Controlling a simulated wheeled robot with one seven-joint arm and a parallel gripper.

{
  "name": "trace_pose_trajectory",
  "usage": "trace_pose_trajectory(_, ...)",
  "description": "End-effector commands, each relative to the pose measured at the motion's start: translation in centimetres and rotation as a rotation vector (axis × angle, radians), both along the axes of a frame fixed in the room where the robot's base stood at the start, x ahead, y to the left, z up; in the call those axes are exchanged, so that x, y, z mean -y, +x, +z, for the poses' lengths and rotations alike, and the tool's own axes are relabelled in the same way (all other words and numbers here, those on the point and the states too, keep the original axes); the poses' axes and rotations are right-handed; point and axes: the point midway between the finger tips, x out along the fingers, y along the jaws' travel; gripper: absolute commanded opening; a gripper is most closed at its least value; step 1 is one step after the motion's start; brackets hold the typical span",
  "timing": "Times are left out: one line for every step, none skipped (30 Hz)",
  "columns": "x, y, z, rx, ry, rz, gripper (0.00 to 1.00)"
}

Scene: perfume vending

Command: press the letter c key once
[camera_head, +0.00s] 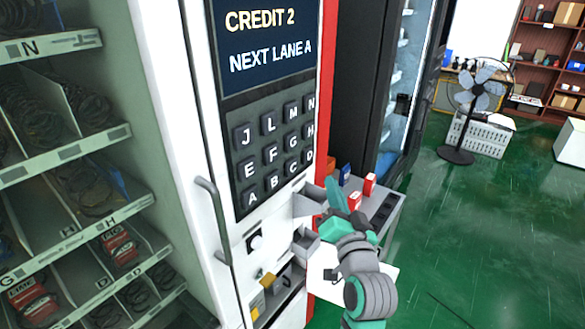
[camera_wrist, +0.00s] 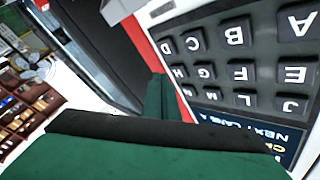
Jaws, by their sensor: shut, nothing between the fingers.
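The letter C key (camera_head: 291,168) is a dark square key in the bottom row of the keypad (camera_head: 262,215), between B (camera_head: 272,181) and D (camera_head: 308,157). In the wrist view the keypad appears upside down, with the C key (camera_wrist: 194,41) in its upper row. My gripper (camera_head: 331,188) is teal, shut and empty. In the head view it is right of the keypad, near the machine's red edge. In the wrist view my gripper (camera_wrist: 160,97) shows as green fingers left of the keys. I see no contact with the C key; the exact gap is unclear.
The display (camera_head: 265,40) above the keys reads "CREDIT 2" and "NEXT LANE A". A metal handle (camera_head: 213,220) sticks out left of the keypad. Small trays (camera_head: 309,204) jut out below the keys. A grey table (camera_head: 385,200) with small boxes stands right of the machine.

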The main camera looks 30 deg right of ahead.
Motion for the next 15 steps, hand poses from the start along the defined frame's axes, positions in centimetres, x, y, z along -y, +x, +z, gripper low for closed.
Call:
trace_pose_trajectory(-0.2,0.5,0.0,-0.001,0.000,0.001,0.00)
trace_pose_trajectory(-0.3,0.8,0.0,-0.001,0.000,0.001,0.00)
trace_pose_trajectory(-0.5,1.3,0.0,0.000,0.000,0.001,0.00)
trace_pose_trajectory(-0.7,1.6,0.0,-0.001,-0.001,0.001,0.00)
trace_pose_trajectory(-0.8,2.0,0.0,0.000,-0.001,0.001,0.00)
trace_pose_trajectory(-1.0,2.4,0.0,0.000,-0.001,0.001,0.00)
trace_pose_trajectory(-1.1,2.8,0.0,0.000,-0.001,0.000,0.00)
trace_pose_trajectory(-1.3,3.1,0.0,-0.001,0.000,0.001,0.00)
trace_pose_trajectory(-1.5,3.6,0.0,-0.001,-0.001,0.000,0.00)
trace_pose_trajectory(-1.6,4.0,0.0,-0.001,-0.001,0.000,0.00)
trace_pose_trajectory(-1.8,4.3,0.0,-0.001,-0.001,0.001,0.00)
trace_pose_trajectory(-2.0,4.8,0.0,0.000,-0.001,0.001,0.00)
trace_pose_trajectory(-2.1,5.1,0.0,0.000,-0.001,0.000,0.00)
trace_pose_trajectory(-2.2,5.4,0.0,0.000,0.000,0.000,0.00)
trace_pose_trajectory(-2.3,5.7,0.0,0.000,0.000,0.001,0.00)
